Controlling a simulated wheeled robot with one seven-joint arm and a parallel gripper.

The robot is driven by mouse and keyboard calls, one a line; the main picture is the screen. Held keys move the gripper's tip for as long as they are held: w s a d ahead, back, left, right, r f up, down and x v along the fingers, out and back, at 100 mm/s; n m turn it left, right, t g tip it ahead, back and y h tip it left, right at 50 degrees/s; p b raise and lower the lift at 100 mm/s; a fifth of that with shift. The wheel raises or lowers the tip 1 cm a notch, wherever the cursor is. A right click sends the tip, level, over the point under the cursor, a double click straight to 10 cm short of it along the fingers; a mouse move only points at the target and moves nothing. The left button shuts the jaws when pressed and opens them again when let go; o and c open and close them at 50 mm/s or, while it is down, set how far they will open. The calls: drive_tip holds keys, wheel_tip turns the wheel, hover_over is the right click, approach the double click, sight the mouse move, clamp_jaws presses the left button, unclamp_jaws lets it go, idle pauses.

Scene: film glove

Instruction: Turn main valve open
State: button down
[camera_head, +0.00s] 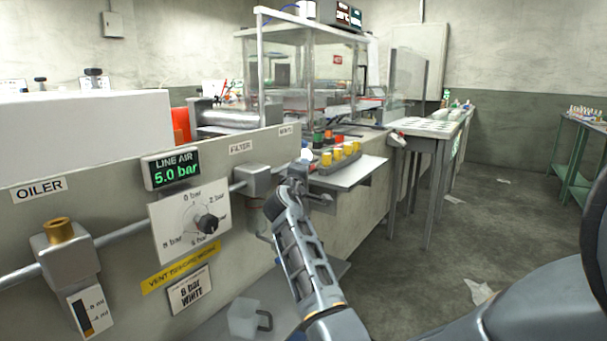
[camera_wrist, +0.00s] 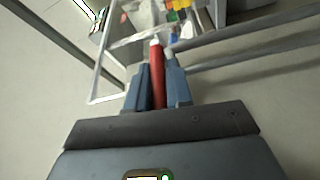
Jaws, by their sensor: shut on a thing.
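A red lever handle with a pale tip (camera_wrist: 157,75) stands between the two blue-grey fingers of my gripper (camera_wrist: 158,88) in the wrist view, and the fingers are shut on it. In the head view my gripper (camera_head: 300,167) reaches the far end of the air-line panel, just below a partly hidden label that seems to read MAIN (camera_head: 288,131). My arm and gripper hide the valve body there, and the handle's angle to the pipe cannot be told. The LINE AIR display (camera_head: 171,168) reads 5.0 bar in green.
The panel carries an oiler (camera_head: 65,255), a round pressure knob (camera_head: 207,222) and a filter (camera_head: 257,180). A shelf with several yellow buttons (camera_head: 341,154) juts out close beside my gripper. A clear-walled machine stands behind. The floor (camera_head: 400,285) to the right is mostly open.

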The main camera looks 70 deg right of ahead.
drive_tip(key=shift+w+f, duration=0.1)
drive_tip(key=c, duration=1.1)
unclamp_jaws()
drive_tip(key=s+a, duration=0.1)
drive_tip(key=a, duration=0.6)
drive_tip(key=shift+s+a+f, duration=0.15)
drive_tip(key=shift+a+f, duration=0.15)
drive_tip(key=shift+a, duration=0.05)
